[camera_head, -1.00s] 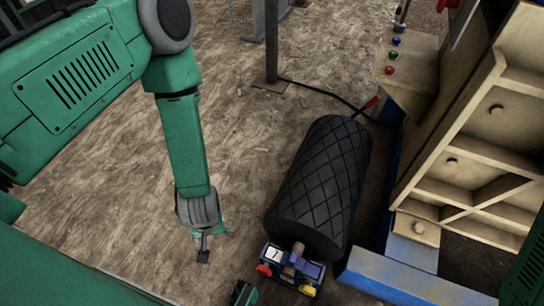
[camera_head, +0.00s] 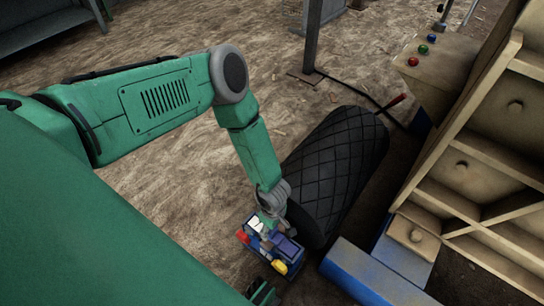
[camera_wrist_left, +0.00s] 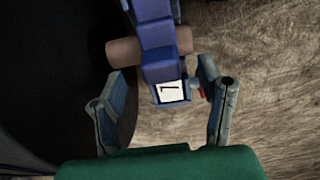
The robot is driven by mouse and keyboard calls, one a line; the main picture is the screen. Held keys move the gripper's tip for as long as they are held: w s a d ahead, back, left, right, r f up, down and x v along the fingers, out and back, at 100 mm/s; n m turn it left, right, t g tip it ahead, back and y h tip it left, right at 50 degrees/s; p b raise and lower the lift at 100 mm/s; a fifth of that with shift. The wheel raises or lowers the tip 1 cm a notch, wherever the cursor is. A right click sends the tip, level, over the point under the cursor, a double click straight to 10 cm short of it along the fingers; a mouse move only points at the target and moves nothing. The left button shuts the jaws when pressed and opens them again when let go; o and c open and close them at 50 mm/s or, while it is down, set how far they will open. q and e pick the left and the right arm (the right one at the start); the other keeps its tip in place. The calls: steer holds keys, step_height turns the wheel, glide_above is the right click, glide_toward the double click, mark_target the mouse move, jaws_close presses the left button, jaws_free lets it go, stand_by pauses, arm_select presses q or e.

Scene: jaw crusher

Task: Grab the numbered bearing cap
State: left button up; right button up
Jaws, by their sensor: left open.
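The numbered bearing cap (camera_wrist_left: 158,62) is a blue-purple piece with a white label bearing a "1" at its near end. It sits across a brown shaft (camera_wrist_left: 124,51). In the head view the cap (camera_head: 285,248) is on a blue bearing block with red and yellow parts, partly hidden by my left gripper. My left gripper (camera_head: 267,222) is over the label end of the cap. In the left wrist view the left gripper (camera_wrist_left: 165,97) is open, with one finger on each side of the labelled end. I cannot tell whether either finger touches it.
A large black ribbed roller (camera_head: 335,165) lies directly behind the block. A blue beam (camera_head: 370,275) and a beige ribbed machine frame (camera_head: 470,165) stand to the right. A control box (camera_head: 436,62) with coloured buttons is at the upper right. Bare dirt floor lies left.

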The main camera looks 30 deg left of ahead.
mark_target(284, 246)
arm_select(q)
steer(key=shift+d+f+b, duration=0.2)
steer(key=shift+f+b, duration=0.15)
steer(key=shift+f, duration=0.2)
steer(key=f+b, duration=0.1)
steer(key=f, duration=0.1)
steer(key=f+b, duration=0.1)
steer(key=shift+a+f, duration=0.2)
steer(key=shift+f, duration=0.2)
steer(key=shift+a+f, duration=0.1)
steer(key=shift+f, duration=0.1)
steer(key=shift+a, duration=0.1)
steer(key=shift+r, duration=0.1)
steer(key=c, duration=1.3)
steer(key=shift+d, duration=0.2)
jaws_close()
steer(key=shift+a+r, duration=0.1)
steer(key=shift+r, duration=0.05)
